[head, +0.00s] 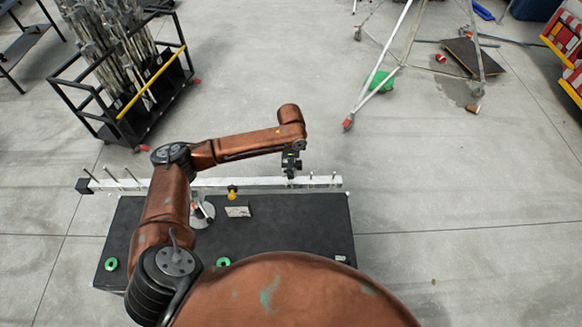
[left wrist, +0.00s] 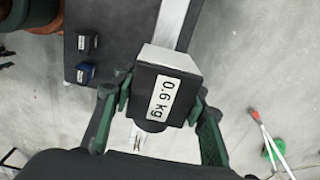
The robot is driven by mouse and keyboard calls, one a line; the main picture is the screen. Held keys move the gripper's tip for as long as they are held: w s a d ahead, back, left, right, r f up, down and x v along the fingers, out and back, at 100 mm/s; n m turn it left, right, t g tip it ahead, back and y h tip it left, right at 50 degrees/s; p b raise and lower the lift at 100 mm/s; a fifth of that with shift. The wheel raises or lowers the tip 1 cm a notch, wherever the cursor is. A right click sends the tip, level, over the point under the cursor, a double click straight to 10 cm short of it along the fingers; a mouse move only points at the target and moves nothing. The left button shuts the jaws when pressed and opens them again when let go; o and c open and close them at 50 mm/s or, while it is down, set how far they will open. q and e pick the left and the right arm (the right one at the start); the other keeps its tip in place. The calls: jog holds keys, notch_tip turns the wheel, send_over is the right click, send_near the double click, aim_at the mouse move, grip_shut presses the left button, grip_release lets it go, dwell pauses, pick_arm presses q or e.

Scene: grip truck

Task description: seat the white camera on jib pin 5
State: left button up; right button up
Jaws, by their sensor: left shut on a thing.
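My left gripper (head: 292,168) is over the right part of the white jib beam (head: 255,182) in the head view. In the left wrist view its green fingers (left wrist: 158,118) are shut on the white camera (left wrist: 170,58), which has a black top labelled 0.6 kg and a black round part like a lens. The beam (left wrist: 178,18) runs beyond it there. Thin pins stand on the beam, some at the left (head: 110,173) and some at the right end (head: 333,177). No pin numbers are readable. The gap between camera and pin is hidden. My right gripper is out of view.
The beam lies along the back of a black table (head: 300,230). A yellow knob (head: 232,192) and a white card (head: 237,212) are near its middle. A dark block (left wrist: 86,42) and a blue block (left wrist: 84,73) sit on the table. A stand cart (head: 130,100) is behind left.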

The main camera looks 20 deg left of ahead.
pick_arm(q)
jog(key=shift+f+b, duration=1.2)
jog(key=shift+b, duration=0.15)
jog(key=shift+f, duration=1.7)
jog(key=o, duration=0.9)
jog(key=shift+o, duration=0.7)
jog(key=shift+f, duration=0.1)
notch_tip(320, 180, up, 12)
jog(key=shift+r, duration=0.1)
